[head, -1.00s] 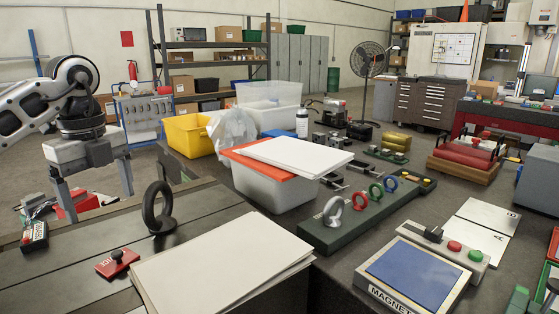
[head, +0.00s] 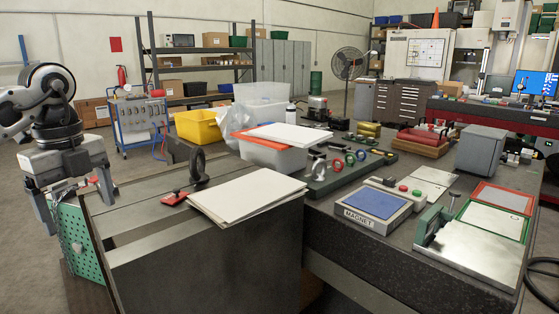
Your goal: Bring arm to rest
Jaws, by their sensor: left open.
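My left gripper (head: 75,208) hangs at the left edge of the head view, pointing down with its two fingers spread apart. Nothing shows between the fingers. It is beside the left end of the dark mould base (head: 200,250), over a green perforated panel (head: 85,250). A black lifting ring (head: 198,166) stands upright on the mould base, well to the right of the gripper. A small red block with a dark knob (head: 174,198) lies near the ring. My right gripper is not in view.
White sheets (head: 245,196) lie on the mould base's right part. A yellow bin (head: 197,126) and tool cart (head: 138,120) stand behind.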

